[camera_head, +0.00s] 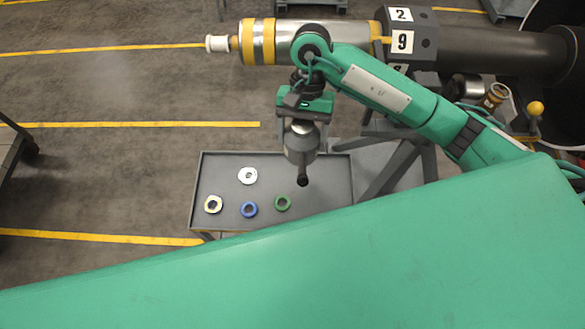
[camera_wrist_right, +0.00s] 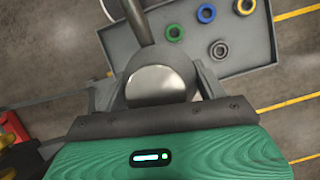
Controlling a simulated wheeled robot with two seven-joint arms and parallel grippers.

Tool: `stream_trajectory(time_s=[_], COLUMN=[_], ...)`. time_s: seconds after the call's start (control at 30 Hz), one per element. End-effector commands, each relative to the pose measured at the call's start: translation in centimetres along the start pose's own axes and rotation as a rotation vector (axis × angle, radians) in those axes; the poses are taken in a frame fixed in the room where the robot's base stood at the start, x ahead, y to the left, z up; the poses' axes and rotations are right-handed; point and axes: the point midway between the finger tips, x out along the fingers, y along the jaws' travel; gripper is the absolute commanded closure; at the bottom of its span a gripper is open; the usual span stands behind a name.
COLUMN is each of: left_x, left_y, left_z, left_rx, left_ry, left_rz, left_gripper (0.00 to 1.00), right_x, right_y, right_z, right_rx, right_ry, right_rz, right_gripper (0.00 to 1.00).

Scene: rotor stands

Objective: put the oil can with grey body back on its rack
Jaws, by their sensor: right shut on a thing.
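My right gripper (camera_head: 303,122) hangs over the right part of a grey tray and is shut on the oil can with grey body (camera_head: 301,147). In the head view the can's dark-tipped end points toward the bottom of the picture. In the right wrist view the oil can (camera_wrist_right: 158,80) sits between the jaws of the right gripper (camera_wrist_right: 155,95), its shiny round surface facing the camera and its grey spout running to the top edge. The gripper partly hides the can. I cannot make out the can's rack for certain. My left gripper is out of view.
A long rotor (camera_head: 285,42) lies behind the arm. An amber-topped container (camera_head: 495,96) stands at right.

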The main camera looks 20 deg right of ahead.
Motion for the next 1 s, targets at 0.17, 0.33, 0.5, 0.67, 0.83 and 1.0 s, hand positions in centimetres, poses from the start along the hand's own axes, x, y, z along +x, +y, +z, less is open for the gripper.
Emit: stream_trajectory(time_s=[0.17, 0.33, 0.5, 0.67, 0.83, 1.0], left_x=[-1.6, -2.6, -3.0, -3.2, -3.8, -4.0], left_y=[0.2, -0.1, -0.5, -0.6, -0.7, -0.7], left_z=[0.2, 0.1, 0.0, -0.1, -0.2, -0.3], left_rx=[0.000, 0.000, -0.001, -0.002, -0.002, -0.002], left_ry=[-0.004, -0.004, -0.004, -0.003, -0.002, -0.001], left_rz=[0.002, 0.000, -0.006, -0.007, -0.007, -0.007], left_gripper=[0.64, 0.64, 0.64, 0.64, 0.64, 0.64], right_x=[4.4, 8.4, 10.9, 12.0, 13.9, 15.2], right_y=[0.1, 0.0, -0.1, -0.1, -0.1, -0.1], right_z=[-1.6, -3.4, -4.5, -5.0, -5.7, -6.4], right_rx=[0.004, 0.003, 0.001, 0.000, 0.001, -0.002], right_ry=[-0.007, -0.005, -0.002, 0.000, -0.004, 0.001], right_rz=[0.003, 0.002, 0.000, -0.001, 0.000, 0.000], right_gripper=[0.74, 0.74, 0.74, 0.74, 0.74, 0.74])
